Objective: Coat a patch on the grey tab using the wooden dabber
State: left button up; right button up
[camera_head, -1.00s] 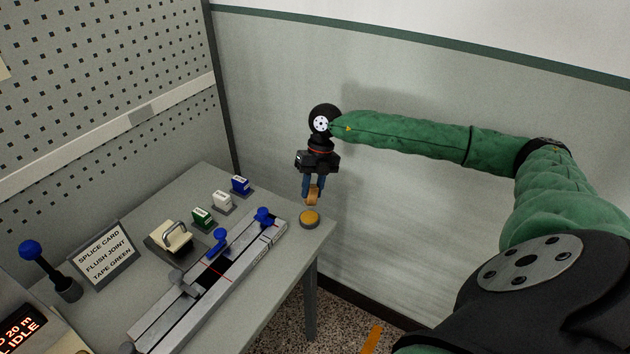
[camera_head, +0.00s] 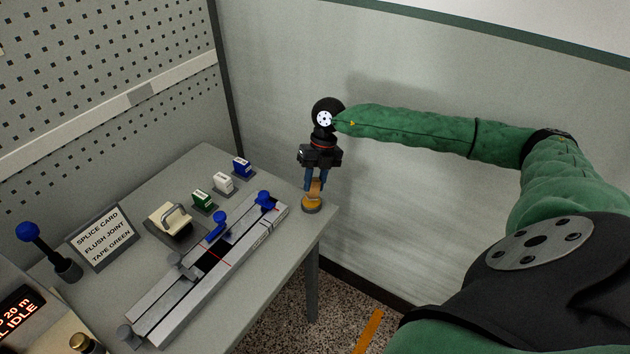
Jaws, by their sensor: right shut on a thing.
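My right gripper (camera_head: 316,179) hangs down over the table's right corner, its blue fingers shut on the wooden dabber (camera_head: 315,188). The dabber's lower end is at the round orange pad (camera_head: 312,204) in its dark dish; I cannot tell whether it touches or hovers just above. The metal splice track (camera_head: 205,268) lies along the table's front, with blue knobs (camera_head: 265,197) and a red line across it. I cannot pick out the grey tab for certain at this size. My left gripper is not in view.
Blue (camera_head: 242,167), white (camera_head: 223,183) and green (camera_head: 202,200) small blocks stand behind the track. A cream block with a handle (camera_head: 170,220), a sign (camera_head: 101,238) and a blue-topped lever (camera_head: 47,250) stand left. A pegboard and wall bound the table.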

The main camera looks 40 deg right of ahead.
aim_at(315, 180)
pick_arm(q)
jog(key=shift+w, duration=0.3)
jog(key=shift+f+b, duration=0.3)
jog(key=shift+b, duration=0.05)
pick_arm(e)
jog(key=shift+f, duration=0.5)
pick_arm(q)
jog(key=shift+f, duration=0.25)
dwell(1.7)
pick_arm(e)
jog(key=shift+r+p, duration=0.95)
jog(key=shift+r, duration=2.55)
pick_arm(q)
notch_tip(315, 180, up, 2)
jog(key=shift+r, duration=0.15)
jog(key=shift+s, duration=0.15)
pick_arm(e)
jog(key=shift+f, duration=0.1)
